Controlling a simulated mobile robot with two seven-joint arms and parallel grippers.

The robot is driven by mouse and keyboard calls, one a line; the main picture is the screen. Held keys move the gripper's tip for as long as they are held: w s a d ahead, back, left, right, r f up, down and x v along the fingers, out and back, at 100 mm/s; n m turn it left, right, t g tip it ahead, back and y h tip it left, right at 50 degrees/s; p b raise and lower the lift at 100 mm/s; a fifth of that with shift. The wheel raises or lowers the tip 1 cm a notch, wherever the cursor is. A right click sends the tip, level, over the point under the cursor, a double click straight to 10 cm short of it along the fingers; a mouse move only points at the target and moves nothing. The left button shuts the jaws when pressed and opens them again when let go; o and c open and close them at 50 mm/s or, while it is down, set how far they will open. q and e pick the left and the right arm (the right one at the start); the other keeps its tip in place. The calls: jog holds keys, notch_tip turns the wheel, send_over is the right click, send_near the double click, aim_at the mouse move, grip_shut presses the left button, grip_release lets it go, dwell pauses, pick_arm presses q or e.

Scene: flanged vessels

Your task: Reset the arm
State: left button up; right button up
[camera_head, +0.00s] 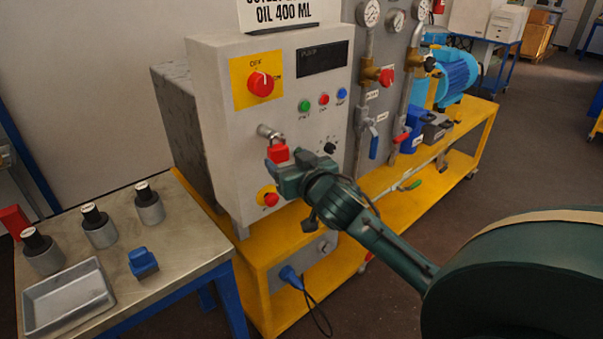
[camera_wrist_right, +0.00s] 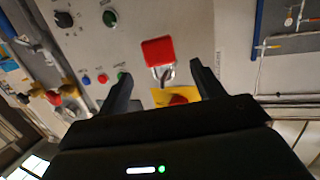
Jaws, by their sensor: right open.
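My right arm reaches in from the right in the head view. Its gripper (camera_head: 277,172) is in front of the grey control box (camera_head: 222,85), just below a red padlock (camera_head: 278,153). In the right wrist view my right gripper (camera_wrist_right: 160,82) has its two fingers spread apart with nothing held. The red padlock (camera_wrist_right: 158,51) shows between and beyond the fingers, hanging by its shackle on the box. My left gripper is in neither view.
A yellow cart (camera_head: 262,257) carries the box, pipes with gauges and a blue motor (camera_head: 456,72). At left, a metal-topped table (camera_head: 185,246) holds a grey tray (camera_head: 107,297), several black-capped jars and a blue part (camera_head: 143,263). Floor at right is partly open.

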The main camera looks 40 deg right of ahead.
jog(key=v, duration=0.6)
jog(key=s+a+f+n+g+y, duration=0.1)
jog(key=s+a+f+y, duration=0.1)
jog(key=s+a+f, duration=0.3)
jog(key=s+a+f+n+g+y, duration=0.2)
jog(key=s+a+f, duration=0.4)
jog(key=f, duration=0.7)
jog(key=s+a+f+n+g+y, duration=0.2)
jog(key=s+a+f, duration=0.3)
jog(key=a+f, duration=0.2)
notch_tip(320, 180, down, 3)
jog(key=shift+s+a+r+p, duration=0.2)
jog(key=shift+s+a+p, duration=0.15)
jog(key=shift+s, duration=0.05)
dwell(1.0)
